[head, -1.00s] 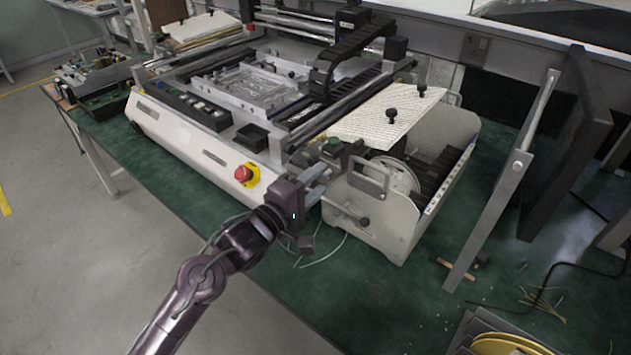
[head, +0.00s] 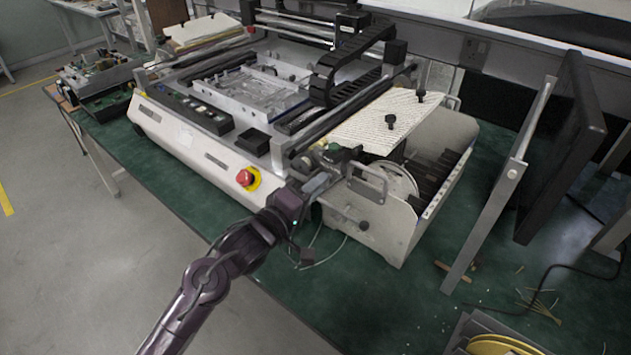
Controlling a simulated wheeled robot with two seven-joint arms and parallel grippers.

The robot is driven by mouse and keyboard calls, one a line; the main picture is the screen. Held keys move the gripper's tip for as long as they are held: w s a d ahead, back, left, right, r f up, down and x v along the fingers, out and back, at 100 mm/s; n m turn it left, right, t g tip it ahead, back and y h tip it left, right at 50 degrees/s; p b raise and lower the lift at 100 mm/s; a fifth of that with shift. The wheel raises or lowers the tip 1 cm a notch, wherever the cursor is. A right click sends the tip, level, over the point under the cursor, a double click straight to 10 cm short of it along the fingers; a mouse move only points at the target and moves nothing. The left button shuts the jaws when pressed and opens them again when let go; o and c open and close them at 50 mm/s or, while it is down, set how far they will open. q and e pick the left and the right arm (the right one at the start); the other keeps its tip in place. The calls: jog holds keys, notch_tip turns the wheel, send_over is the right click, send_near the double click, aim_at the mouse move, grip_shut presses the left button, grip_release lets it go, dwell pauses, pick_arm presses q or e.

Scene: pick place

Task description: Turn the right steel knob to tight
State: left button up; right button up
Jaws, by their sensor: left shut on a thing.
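My left gripper (head: 320,181) reaches in from the lower left to the right front corner of the white benchtop machine (head: 195,140). Its fingers are close together and shut on a small part at that corner, which I take to be the right steel knob. The knob is mostly hidden by the fingers, so its turn angle cannot be told. My right gripper is not in view.
A red stop button (head: 244,178) is left of my gripper. A feeder unit with a white reel (head: 398,183) and metal handle (head: 367,187) stands close on the right. A grey upright bar (head: 508,180) and dark panel (head: 562,150) are farther right. The green bench front (head: 350,300) is mostly clear.

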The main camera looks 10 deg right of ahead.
pick_arm(q)
jog(key=shift+m+p, duration=0.35)
jog(key=shift+m, duration=1.05)
jog(key=o, duration=0.9)
jog(key=shift+o, duration=0.2)
jog(key=shift+a, duration=0.1)
jog(key=v, duration=0.7)
jog(key=shift+s+a+b, duration=0.25)
jog(key=shift+s+b, duration=0.05)
jog(key=shift+b, duration=0.05)
